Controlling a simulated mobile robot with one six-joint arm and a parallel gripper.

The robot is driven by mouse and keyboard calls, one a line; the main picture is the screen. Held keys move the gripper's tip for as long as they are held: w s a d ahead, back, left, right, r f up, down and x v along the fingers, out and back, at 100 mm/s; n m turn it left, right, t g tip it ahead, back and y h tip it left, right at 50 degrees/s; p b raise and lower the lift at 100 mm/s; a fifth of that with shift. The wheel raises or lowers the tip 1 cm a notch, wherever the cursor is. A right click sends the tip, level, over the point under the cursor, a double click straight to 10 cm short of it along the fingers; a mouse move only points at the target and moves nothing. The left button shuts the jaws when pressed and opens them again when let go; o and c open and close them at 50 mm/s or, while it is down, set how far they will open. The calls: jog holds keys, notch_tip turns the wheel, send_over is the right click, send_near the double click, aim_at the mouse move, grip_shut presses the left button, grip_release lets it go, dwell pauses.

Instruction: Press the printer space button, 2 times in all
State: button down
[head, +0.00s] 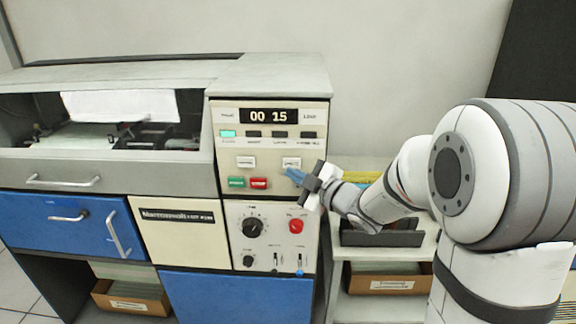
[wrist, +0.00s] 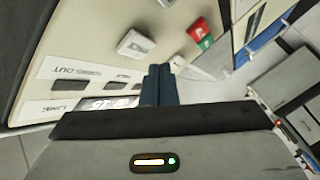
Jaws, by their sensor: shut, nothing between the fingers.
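The control panel (head: 223,148) has two white buttons in its upper half. The right white button (head: 291,162) seems to be the space button, but its small label is hard to read. My gripper (head: 289,173) reaches in from the right, its blue-grey fingers closed together and empty. In the head view the fingertips overlap the lower edge of this button; I cannot tell whether they touch it. In the wrist view the closed fingers (wrist: 159,72) point at the panel, with a white button (wrist: 137,44) just left of their tips.
The left white button (head: 246,162), green button (head: 236,183) and red button (head: 259,183) are close by. The counter (head: 269,116) reads 00 15 above a lit green lamp (head: 228,134). A dark knob (head: 252,226) and round red button (head: 296,226) sit below.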

jog(key=s+b, duration=0.1)
jog(key=s, duration=0.3)
dwell(0.7)
jog(key=s+d+f+m+g+h, duration=0.1)
jog(key=s+d+f+m+h, duration=0.1)
jog(key=d+m+h, duration=0.45)
jog(key=s+d+f+m+h, duration=0.1)
jog(key=s+d+m+h, duration=0.2)
jog(key=d+m+h, duration=0.3)
jog(key=s+d+f+m+g, duration=0.1)
jog(key=s+f+m+g, duration=0.1)
jog(key=s, duration=0.7)
jog(key=s+f+m+g, duration=0.2)
jog(key=s+m+g, duration=0.2)
jog(key=s, duration=0.6)
jog(key=g, duration=0.2)
jog(key=shift+d+f+g, duration=0.3)
jog(key=shift+d, duration=0.05)
jog(key=shift+y, duration=0.25)
